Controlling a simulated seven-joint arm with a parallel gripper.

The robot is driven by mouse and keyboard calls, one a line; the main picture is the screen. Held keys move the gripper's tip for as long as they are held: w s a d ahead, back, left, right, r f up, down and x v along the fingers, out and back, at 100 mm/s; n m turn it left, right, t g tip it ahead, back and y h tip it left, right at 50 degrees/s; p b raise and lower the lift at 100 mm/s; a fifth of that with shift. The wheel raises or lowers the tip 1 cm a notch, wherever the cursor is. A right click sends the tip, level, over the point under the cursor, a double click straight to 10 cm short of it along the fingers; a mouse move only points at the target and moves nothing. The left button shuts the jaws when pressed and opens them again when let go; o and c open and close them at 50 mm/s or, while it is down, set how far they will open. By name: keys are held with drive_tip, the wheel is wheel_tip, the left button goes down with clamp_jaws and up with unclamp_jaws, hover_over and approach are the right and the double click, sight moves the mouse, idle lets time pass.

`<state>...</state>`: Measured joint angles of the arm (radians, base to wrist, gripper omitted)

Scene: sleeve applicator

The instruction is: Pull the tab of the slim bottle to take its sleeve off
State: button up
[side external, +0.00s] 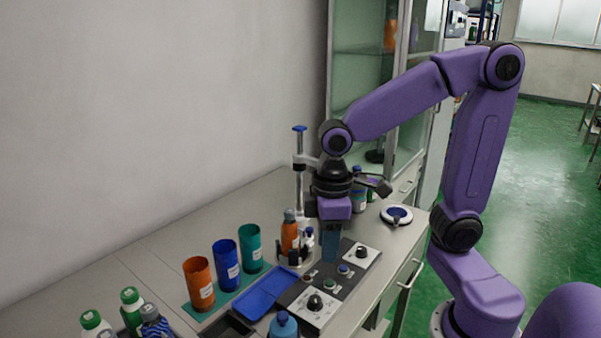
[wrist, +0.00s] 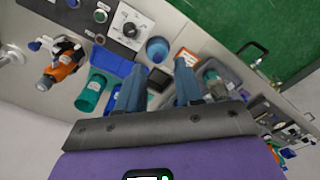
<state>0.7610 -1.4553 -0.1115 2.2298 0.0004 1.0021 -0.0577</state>
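My gripper (side external: 330,244) points down above the control panel; in the wrist view its two blue fingers (wrist: 159,66) are apart with nothing between them. An orange bottle with a grey cap (side external: 290,232) stands in a holder left of my gripper; it also shows at the left of the wrist view (wrist: 65,66). Which bottle is the slim one is unclear, and I cannot make out a pull tab. A blue bottle (side external: 284,326) stands at the near edge. A striped bottle (side external: 154,322) and green-capped bottles (side external: 131,298) stand at lower left.
Orange (side external: 199,284), blue (side external: 226,265) and teal (side external: 250,248) cups stand on a green mat. A blue tray (side external: 265,291) lies beside the panel with knobs (side external: 337,272). A post stand (side external: 299,175) rises behind my gripper. A round white dish (side external: 397,214) sits at right.

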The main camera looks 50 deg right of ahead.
drive_tip(key=w+d+r+m, duration=0.2)
drive_tip(key=w+d+m, duration=0.3)
drive_tip(key=w, duration=0.7)
drive_tip(key=m, duration=0.3)
hover_over(290, 235)
drive_tip(key=s+d, duration=0.2)
drive_tip(key=f, duration=1.7)
drive_tip(key=shift+s+f, duration=0.2)
drive_tip(key=shift+s, duration=0.05)
clamp_jaws()
